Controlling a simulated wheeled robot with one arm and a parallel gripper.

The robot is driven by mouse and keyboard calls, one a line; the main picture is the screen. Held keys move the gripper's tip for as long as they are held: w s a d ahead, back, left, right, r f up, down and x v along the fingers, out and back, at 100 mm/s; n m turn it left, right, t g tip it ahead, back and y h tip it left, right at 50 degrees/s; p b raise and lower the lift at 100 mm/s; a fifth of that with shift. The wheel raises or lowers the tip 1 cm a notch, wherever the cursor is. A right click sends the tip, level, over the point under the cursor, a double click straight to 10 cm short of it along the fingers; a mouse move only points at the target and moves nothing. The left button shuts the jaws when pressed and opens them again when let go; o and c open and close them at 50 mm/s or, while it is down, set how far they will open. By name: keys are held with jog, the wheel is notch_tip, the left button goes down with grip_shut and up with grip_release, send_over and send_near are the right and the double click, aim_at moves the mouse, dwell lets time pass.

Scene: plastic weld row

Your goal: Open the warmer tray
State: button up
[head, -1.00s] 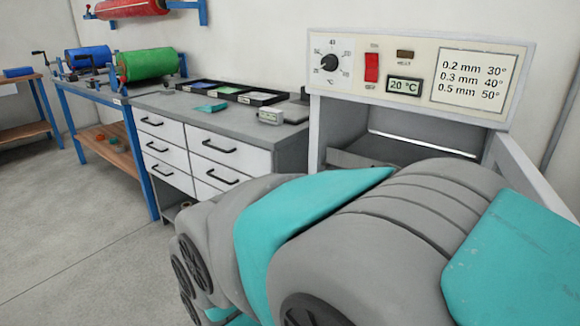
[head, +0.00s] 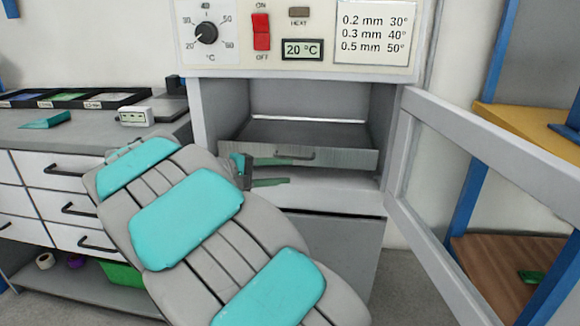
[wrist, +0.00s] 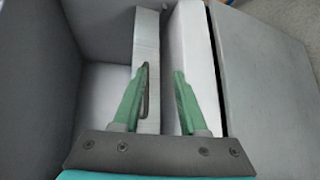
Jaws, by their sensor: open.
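The warmer (head: 380,75) stands in the head view with its door (head: 455,180) swung open to the right. Its grey tray (head: 345,157) sits in the opening, with a dark bar handle (head: 294,156) on the front. My gripper (head: 289,171) is open and empty at the tray front, its green fingers at and just below handle height. In the wrist view my gripper (wrist: 162,72) has the handle (wrist: 144,95) between its fingers, close beside the left one. I cannot tell whether they touch. The tray front (wrist: 147,45) shows as a pale strip beyond.
The control panel carries a dial (head: 206,33), a red switch (head: 261,31) and a display reading 20 °C (head: 302,49). A drawer bench (head: 85,133) with several items stands left. A blue-framed shelf (head: 535,125) stands right, behind the open door.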

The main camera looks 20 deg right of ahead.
aim_at(294, 159)
jog(key=w+d+t+h, duration=0.1)
jog(key=w+d, duration=0.4)
jog(key=shift+f+n, duration=0.15)
jog(key=shift+n, duration=0.15)
dwell(0.4)
grip_shut()
dwell(1.2)
